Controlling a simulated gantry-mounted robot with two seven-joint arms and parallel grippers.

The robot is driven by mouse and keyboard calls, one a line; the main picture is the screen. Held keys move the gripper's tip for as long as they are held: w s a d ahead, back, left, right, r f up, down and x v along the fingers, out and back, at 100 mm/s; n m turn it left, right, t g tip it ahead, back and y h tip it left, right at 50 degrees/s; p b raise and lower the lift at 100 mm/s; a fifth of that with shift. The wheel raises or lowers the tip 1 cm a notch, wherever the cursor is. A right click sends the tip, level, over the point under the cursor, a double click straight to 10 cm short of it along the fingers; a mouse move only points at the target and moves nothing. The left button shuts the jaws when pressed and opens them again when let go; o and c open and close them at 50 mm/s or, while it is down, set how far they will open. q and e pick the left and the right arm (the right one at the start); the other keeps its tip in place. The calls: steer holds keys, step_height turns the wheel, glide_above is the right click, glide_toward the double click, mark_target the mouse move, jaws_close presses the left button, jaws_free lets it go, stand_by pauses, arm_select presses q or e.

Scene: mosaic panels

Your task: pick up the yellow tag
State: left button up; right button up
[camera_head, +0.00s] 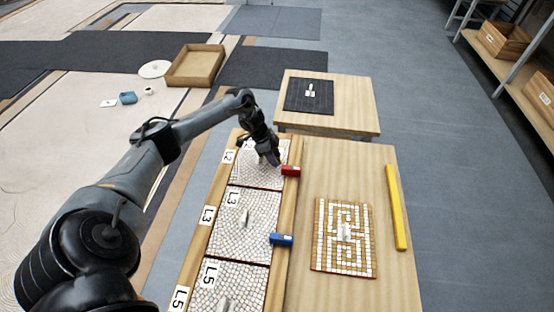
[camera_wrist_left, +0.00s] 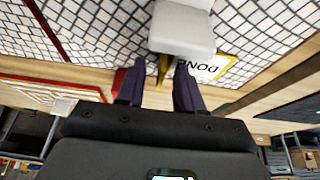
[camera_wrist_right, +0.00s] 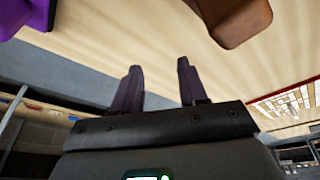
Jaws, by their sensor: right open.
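The yellow tag (camera_wrist_left: 228,66) shows in the left wrist view as a white card with a yellow border and the word DONE. It lies at the edge of a pale mosaic panel, partly hidden by a white block-shaped piece (camera_wrist_left: 182,32) and my finger. My left gripper (camera_wrist_left: 160,78) is just above it, its fingers apart, with a yellow strip visible between them. In the head view my left gripper (camera_head: 270,160) is over the far panel, beside the red block (camera_head: 290,170); I cannot make out the tag there. My right gripper (camera_wrist_right: 158,80) is open and empty, seen only in its wrist view.
Lower panels lie in the wooden frame, with a blue block (camera_head: 281,239) on its rail. A maze-like panel (camera_head: 330,262) and a yellow bar (camera_head: 396,207) lie on the table to the right. A dark mat (camera_head: 293,97) is on the far table. Bare wood surrounds the maze-like panel.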

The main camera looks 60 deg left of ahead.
arm_select(q)
steer(key=shift+a, duration=0.1)
steer(key=shift+c, duration=0.6)
jaws_close()
arm_select(e)
steer(key=shift+a, duration=0.1)
arm_select(q)
steer(key=shift+r, duration=0.15)
arm_select(e)
steer(key=shift+r, duration=0.1)
arm_select(q)
step_height(320, 180, up, 16)
steer(key=p, duration=1.2)
steer(key=shift+p, duration=0.3)
arm_select(e)
step_height(320, 180, up, 12)
steer(key=shift+r, duration=0.15)
arm_select(q)
steer(key=shift+r+p, duration=1.1)
arm_select(e)
steer(key=shift+r, duration=1.1)
arm_select(q)
steer(key=shift+r+p, duration=0.65)
steer(key=shift+p, duration=0.1)
arm_select(e)
steer(key=shift+r, duration=0.75)
arm_select(q)
steer(key=shift+r, duration=0.1)
arm_select(e)
steer(key=shift+r, duration=0.15)
